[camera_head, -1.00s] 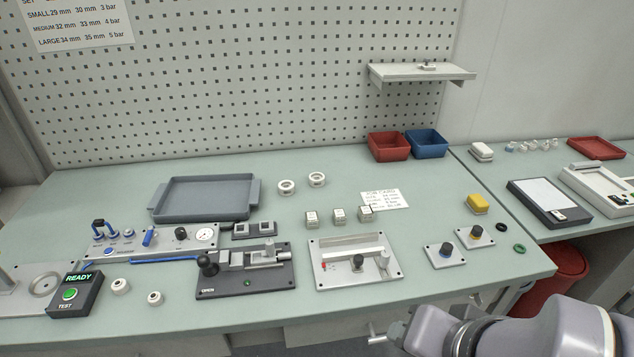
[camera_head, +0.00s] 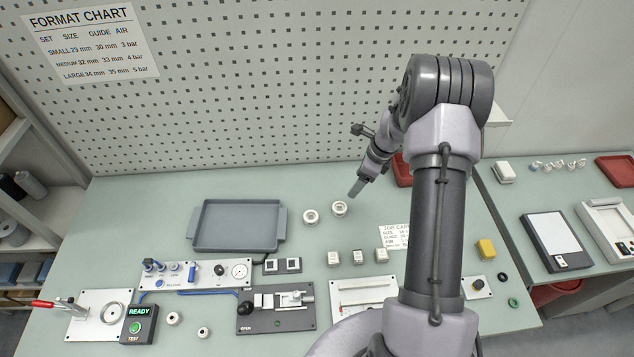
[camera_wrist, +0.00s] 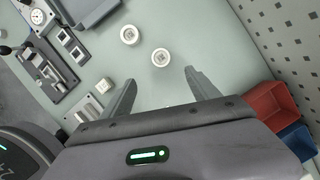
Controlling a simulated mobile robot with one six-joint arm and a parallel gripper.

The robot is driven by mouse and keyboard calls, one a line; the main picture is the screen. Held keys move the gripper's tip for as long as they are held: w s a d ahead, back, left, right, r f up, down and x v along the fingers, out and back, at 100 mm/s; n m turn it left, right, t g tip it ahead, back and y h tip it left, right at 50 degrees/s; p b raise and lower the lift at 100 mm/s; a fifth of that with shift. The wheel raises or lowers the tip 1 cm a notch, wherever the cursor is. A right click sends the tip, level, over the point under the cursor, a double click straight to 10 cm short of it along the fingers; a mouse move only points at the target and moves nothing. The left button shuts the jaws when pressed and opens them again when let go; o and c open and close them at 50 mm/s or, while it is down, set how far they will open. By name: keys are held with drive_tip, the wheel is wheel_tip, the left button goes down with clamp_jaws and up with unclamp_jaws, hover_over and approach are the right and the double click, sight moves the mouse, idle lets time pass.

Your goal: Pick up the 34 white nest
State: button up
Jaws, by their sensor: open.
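Two round white pieces with recessed centres stand side by side behind the middle of the table: a left one (camera_head: 310,216) and a right one (camera_head: 339,208). Both also show in the wrist view, the farther one (camera_wrist: 129,34) and the nearer one (camera_wrist: 160,57). No 34 marking is readable on either. My gripper (camera_head: 355,192) points down just above and right of the right piece. In the wrist view its open, empty fingers (camera_wrist: 160,88) spread on either side, with the nearer piece ahead between them, apart from both.
A grey tray (camera_head: 201,236) lies to the left. Several small white blocks (camera_head: 334,258) stand in front of the round pieces. A red bin (camera_wrist: 272,103) and a blue bin (camera_wrist: 299,141) are close to the right. The pegboard (camera_head: 250,90) rises behind.

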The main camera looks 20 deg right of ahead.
approach(339, 208)
drive_tip(key=b+x, duration=0.1)
drive_tip(key=x, duration=0.7)
drive_tip(key=shift+r, duration=0.1)
drive_tip(key=shift+c, duration=0.7)
drive_tip(key=c, duration=1.3)
drive_tip(key=shift+r, duration=0.1)
